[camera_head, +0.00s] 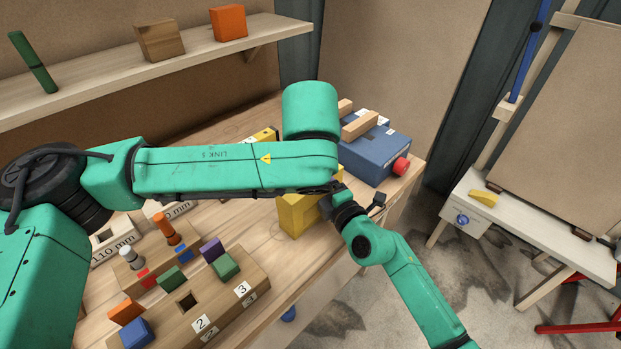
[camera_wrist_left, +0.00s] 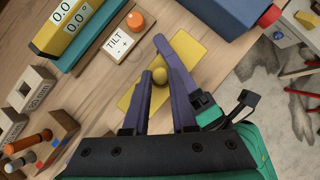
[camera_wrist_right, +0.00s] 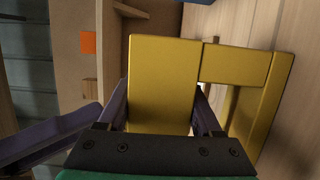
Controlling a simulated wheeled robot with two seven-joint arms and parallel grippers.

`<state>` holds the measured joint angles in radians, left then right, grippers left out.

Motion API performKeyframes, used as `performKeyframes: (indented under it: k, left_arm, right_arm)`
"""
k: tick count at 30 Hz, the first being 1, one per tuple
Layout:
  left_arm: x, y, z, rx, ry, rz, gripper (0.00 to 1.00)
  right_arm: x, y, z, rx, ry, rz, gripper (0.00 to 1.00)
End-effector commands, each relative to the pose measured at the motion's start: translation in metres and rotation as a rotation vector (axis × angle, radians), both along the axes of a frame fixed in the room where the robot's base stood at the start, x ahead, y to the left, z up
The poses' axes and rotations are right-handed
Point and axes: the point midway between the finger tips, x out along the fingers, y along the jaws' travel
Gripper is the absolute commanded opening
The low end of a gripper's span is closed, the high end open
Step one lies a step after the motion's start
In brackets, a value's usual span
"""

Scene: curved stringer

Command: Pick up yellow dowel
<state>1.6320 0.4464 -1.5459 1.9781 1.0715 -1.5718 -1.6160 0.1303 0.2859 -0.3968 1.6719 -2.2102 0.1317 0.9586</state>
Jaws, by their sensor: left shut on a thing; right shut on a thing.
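My right gripper (camera_wrist_right: 162,98) is shut on this yellow block (camera_wrist_right: 160,75), one finger on each side. In the head view my left arm hides the left gripper and the dowel. I cannot tell whether the dowel is clear of the block.
A wooden block with coloured pegs and numbers (camera_head: 222,309) stands at the front of the bench. A blue box with a red knob (camera_head: 375,153) stands at the back right. A shelf (camera_head: 110,75) runs along the wall. A white side table (camera_head: 540,231) stands right.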

Motion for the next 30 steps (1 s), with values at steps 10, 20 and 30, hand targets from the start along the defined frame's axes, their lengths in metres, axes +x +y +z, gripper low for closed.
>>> performKeyframes:
  k: [10,20,30]
  left_arm:
    - [0.000,0.000,0.005,-0.001,-0.002,0.000,0.00]
    - [0.000,-0.001,0.080,-0.002,-0.002,0.000,0.00]
    - [0.000,0.000,0.100,0.001,0.001,-0.001,0.00]
  right_arm:
    - [0.000,0.000,-0.001,-0.002,0.001,0.000,0.00]
    - [0.000,0.000,-0.001,-0.002,0.001,0.000,0.00]
    - [0.000,0.000,-0.001,-0.002,0.001,0.000,0.00]
